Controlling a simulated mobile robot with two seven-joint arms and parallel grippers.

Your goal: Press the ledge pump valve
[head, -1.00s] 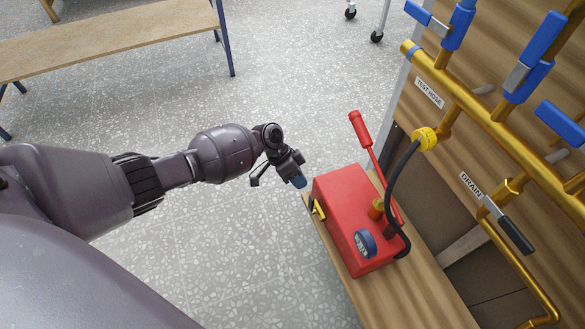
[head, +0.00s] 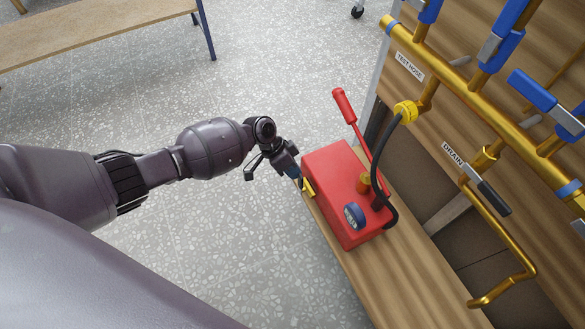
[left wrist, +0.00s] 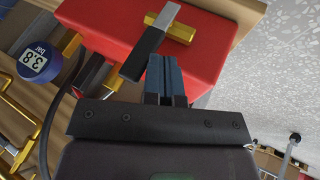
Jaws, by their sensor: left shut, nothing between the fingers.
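A red pump box (head: 342,178) stands on a wooden ledge (head: 385,275). A small yellow valve (head: 308,188) sits on its end face, on the side toward my left arm. The left wrist view shows the valve's yellow body (left wrist: 181,33) and its lever with a grey end and black grip (left wrist: 145,52). My left gripper (head: 293,174) is at that end of the box, next to the valve. Its blue-dark fingertips (left wrist: 164,62) are shut together and empty, beside the black grip. I cannot tell whether they touch it. My right gripper is not in view.
A red pump handle (head: 345,106), a black hose (head: 380,160) and a blue gauge (head: 354,215) are at the box; the gauge reads 3.8 bar (left wrist: 34,60). Yellow pipes with blue valves (head: 475,90) line the wooden panel at right. A bench (head: 90,35) stands upper left. Open floor lies left.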

